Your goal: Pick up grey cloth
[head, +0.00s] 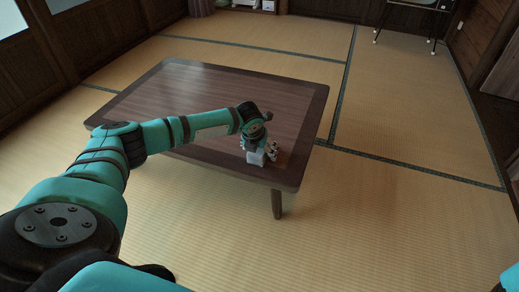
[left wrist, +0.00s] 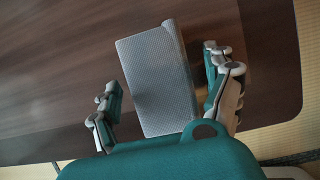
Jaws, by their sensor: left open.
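The grey cloth (left wrist: 157,82) is a folded, ribbed rectangle with a folded edge along its right side. It lies on the dark wooden table (head: 215,88) near the front right corner. In the head view only a small pale part of the cloth (head: 256,158) shows below my left gripper (head: 262,146). In the left wrist view my left gripper (left wrist: 162,72) is open, with one finger on each side of the cloth and a gap to each. The cloth's lower end is hidden behind the gripper's body. My right gripper is not in view.
The rest of the low tabletop is bare. Its edge and a leg (head: 277,204) are close to the cloth. Tatami floor (head: 400,130) is open to the right. A dark stand (head: 412,20) on casters is at the back right.

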